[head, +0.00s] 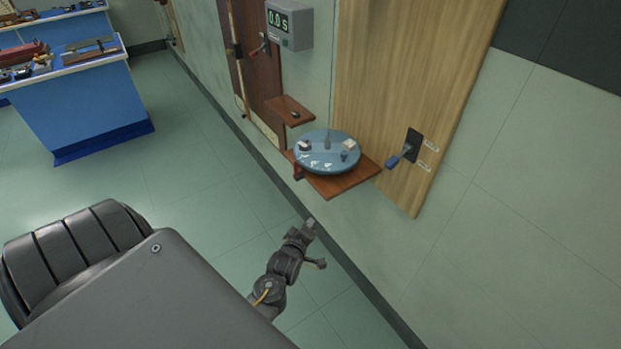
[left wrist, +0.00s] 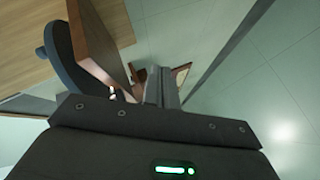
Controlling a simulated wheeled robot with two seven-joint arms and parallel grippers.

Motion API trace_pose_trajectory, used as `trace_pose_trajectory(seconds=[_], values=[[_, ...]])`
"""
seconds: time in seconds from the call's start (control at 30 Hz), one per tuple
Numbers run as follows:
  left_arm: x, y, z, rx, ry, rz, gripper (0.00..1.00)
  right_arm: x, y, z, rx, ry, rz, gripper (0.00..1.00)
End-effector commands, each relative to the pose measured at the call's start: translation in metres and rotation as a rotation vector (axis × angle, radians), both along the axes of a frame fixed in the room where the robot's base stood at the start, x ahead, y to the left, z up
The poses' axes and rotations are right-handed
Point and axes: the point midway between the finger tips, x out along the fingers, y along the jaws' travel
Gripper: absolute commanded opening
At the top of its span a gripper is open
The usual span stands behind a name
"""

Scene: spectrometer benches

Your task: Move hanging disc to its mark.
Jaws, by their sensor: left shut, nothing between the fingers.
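A round blue disc (head: 327,165) lies flat on a brown wall shelf (head: 345,188), with several small pieces on top. I cannot make out a disc that clearly hangs, nor a mark for it. My left gripper (head: 309,223) is below the shelf and apart from it, shut and empty. In the left wrist view its fingers (left wrist: 162,88) are together, and the dark edge of the disc (left wrist: 62,52) and the shelf (left wrist: 98,35) show at upper left. My right gripper is out of view.
A wooden wall panel (head: 395,75) carries a blue-handled lever (head: 393,162). A small shelf (head: 290,108) and a timer box (head: 289,25) are left of it. A dark brown board (head: 258,75) has a rod. A blue bench (head: 80,95) stands left; floor between is clear.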

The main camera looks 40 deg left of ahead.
Motion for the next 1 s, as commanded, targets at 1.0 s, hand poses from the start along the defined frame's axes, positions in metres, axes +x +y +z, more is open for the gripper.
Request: trace_pose_trajectory(seconds=[1.0], values=[[-0.04,-0.029,-0.115,0.187,0.296,-0.202,0.0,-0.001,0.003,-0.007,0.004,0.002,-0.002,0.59]])
